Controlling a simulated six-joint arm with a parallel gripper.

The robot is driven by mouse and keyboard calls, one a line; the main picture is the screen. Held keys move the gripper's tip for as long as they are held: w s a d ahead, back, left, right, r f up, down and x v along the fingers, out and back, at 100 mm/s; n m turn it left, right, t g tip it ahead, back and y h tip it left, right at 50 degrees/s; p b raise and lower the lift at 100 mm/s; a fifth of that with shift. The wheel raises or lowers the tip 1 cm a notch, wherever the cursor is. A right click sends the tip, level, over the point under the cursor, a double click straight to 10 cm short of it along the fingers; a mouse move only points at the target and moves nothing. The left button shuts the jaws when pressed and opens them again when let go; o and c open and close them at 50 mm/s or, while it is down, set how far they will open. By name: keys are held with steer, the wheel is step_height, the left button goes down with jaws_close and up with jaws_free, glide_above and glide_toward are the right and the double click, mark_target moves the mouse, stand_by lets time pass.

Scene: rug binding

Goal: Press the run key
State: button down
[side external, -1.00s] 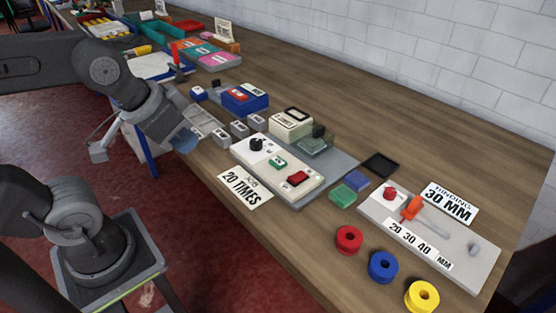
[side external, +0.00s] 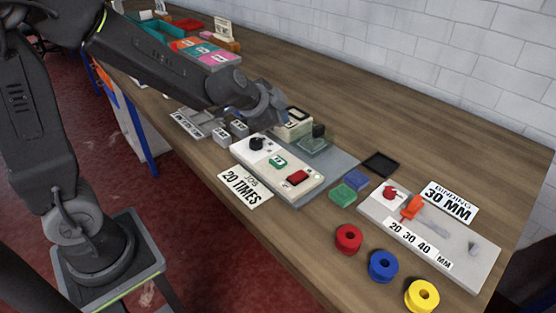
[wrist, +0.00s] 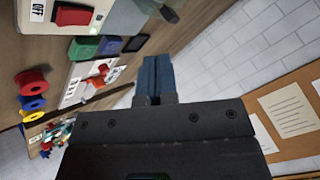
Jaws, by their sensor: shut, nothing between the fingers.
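A white control panel (side external: 270,178) stands on the bench with a black knob (side external: 256,143), a green key (side external: 278,161) and a red switch (side external: 298,178). I cannot read which is marked as the run key. The red switch (wrist: 73,15) shows in the wrist view beside an OFF label (wrist: 38,10). A card (side external: 243,189) reading "JOB 20 TIMES" lies at the panel's front. My gripper (wrist: 153,78) is shut and empty in the wrist view. In the side view my wrist is above the bench behind the panel's left end; the fingers are not clear there.
Green and blue blocks (side external: 349,188) lie right of the panel. A grey plate (side external: 455,243) holds a red knob and orange lever. Red, blue and yellow spools (side external: 382,266) stand in front. A black tray (side external: 381,165) lies behind. A white brick wall (side external: 400,60) bounds the back.

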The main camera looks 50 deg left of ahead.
mark_target(279, 162)
steer(key=shift+w+a+f+y, duration=0.3)
steer(key=shift+w+a+f, duration=0.05)
steer(key=shift+f, duration=0.05)
steer(key=shift+f, duration=0.15)
steer(key=shift+f, duration=4.25)
steer(key=shift+f, duration=0.1)
steer(key=shift+f, duration=0.3)
steer(key=shift+f, duration=0.45)
steer(key=shift+r, duration=0.85)
